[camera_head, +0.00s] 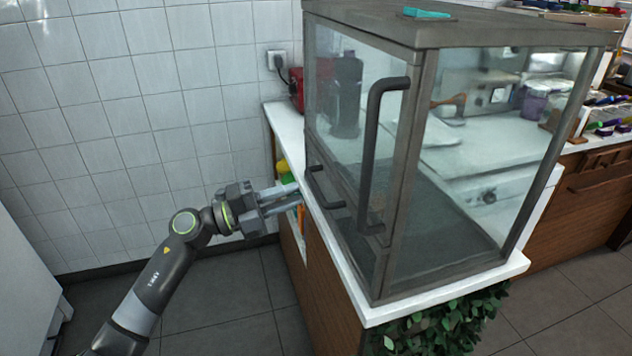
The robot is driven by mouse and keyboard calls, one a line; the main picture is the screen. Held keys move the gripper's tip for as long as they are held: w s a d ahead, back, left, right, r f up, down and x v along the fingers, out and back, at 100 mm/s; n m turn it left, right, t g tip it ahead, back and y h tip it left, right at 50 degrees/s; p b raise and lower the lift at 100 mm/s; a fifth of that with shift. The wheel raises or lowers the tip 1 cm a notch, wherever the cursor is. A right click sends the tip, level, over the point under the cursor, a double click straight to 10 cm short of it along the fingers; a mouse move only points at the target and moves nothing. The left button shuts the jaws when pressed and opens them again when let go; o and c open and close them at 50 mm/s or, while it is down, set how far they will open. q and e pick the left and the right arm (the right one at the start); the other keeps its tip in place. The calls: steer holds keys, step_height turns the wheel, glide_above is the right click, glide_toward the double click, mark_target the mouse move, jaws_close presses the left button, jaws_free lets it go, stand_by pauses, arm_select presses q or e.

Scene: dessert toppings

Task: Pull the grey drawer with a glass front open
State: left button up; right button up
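A grey-framed glass cabinet (444,170) stands on the white counter. A low handle (325,187) sits on its left face, near the bottom, where the drawer with a glass front appears to be. The drawer looks closed, though its edges are hard to make out. A taller vertical handle (370,150) is on the glass door beside it. My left gripper (300,196) comes in from the left, with its fingers pointing right toward the low handle. Its fingers look apart, with nothing seen between them. The tips are just left of the handle, near the counter edge. My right gripper is out of view.
The white counter edge (345,290) runs below the cabinet, with green leaves (445,328) at its front corner. A red appliance (297,88) is behind the cabinet. A teal item (427,13) lies on top. The tiled floor at left is clear.

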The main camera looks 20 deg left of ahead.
mark_target(316, 184)
arm_select(q)
steer(key=x, duration=0.6)
steer(key=shift+p, duration=0.4)
jaws_close()
